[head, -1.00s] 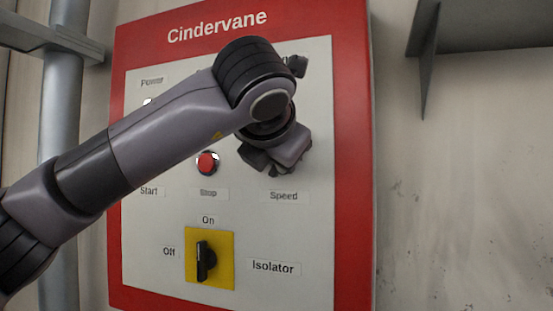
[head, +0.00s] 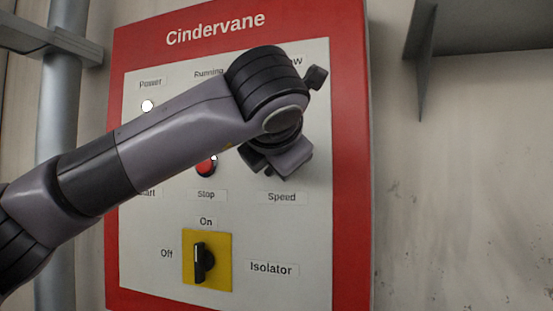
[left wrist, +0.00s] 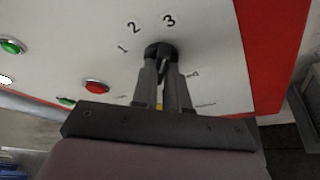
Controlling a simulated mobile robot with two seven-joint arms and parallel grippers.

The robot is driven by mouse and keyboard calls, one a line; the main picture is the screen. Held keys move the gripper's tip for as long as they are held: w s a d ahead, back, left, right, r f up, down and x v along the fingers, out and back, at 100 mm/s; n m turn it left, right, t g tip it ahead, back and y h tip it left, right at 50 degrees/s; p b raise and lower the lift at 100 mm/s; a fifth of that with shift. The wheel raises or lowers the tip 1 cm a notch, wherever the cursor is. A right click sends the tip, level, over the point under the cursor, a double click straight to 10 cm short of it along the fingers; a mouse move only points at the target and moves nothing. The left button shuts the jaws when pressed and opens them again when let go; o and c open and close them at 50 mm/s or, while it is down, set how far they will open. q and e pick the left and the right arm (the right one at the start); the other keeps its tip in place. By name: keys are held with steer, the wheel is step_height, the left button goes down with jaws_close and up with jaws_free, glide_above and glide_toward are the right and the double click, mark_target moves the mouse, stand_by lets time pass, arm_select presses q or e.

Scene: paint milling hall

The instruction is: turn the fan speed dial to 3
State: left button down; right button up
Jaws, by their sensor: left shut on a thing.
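The black speed dial (left wrist: 160,49) sits on the white panel face in the left wrist view, with the printed numbers 1, 2 and 3 in an arc beyond it. My left gripper (left wrist: 163,66) is shut on the dial, one finger on each side. I cannot tell which number the dial points to. In the head view my left gripper (head: 276,163) is at the panel just above the "Speed" label (head: 282,197), and my arm hides the dial and its numbers. My right gripper is in neither view.
The red-framed Cindervane panel (head: 352,170) carries a lit white Power lamp (head: 147,106), a red Stop button (head: 206,166) close under my arm, and a black isolator switch (head: 203,262) on a yellow plate. A grey bracket (head: 428,60) juts from the wall at right.

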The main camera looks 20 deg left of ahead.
arm_select(q)
steer(key=c, duration=1.1)
jaws_free()
steer(key=shift+c, duration=0.2)
steer(key=shift+s, duration=0.1)
steer(key=b+v, duration=0.1)
steer(key=v, duration=0.6)
